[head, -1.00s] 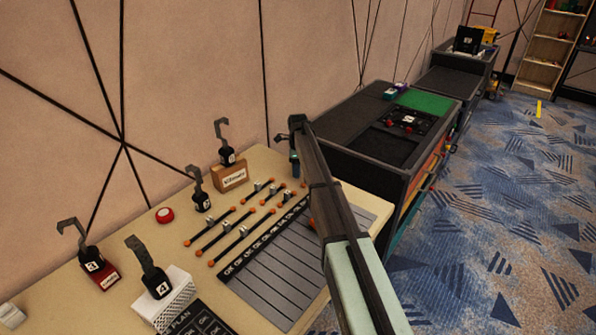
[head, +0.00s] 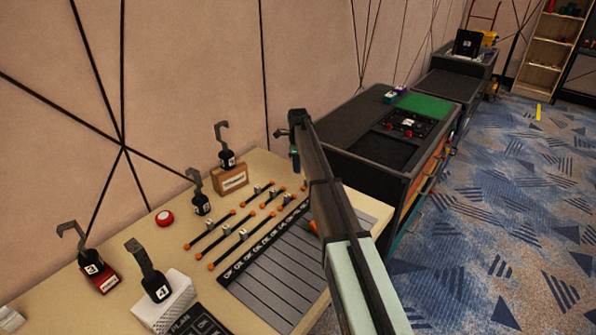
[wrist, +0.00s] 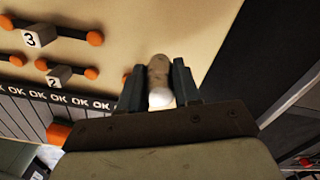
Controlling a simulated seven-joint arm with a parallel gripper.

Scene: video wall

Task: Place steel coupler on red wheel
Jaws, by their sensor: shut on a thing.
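My gripper (wrist: 158,85) is shut on a short brownish, metallic cylinder (wrist: 158,70) with a bright white end, which looks like the steel coupler. The cylinder sits between both fingers, over the beige table in the wrist view. In the head view my gripper (head: 294,158) hangs by the table's far right edge, partly hidden by my arm, and the coupler cannot be made out. A small round red piece (head: 165,218) with a pale top lies on the table near the wall; I cannot tell whether it is the red wheel.
The beige table (head: 110,280) holds several numbered hook stands, orange-ended rods (head: 232,248) and a grey slotted OK board (head: 275,285). A dark cabinet (head: 345,115) with a green mat (head: 425,106) and small red pieces (head: 408,121) stands beyond. Blue carpet lies right.

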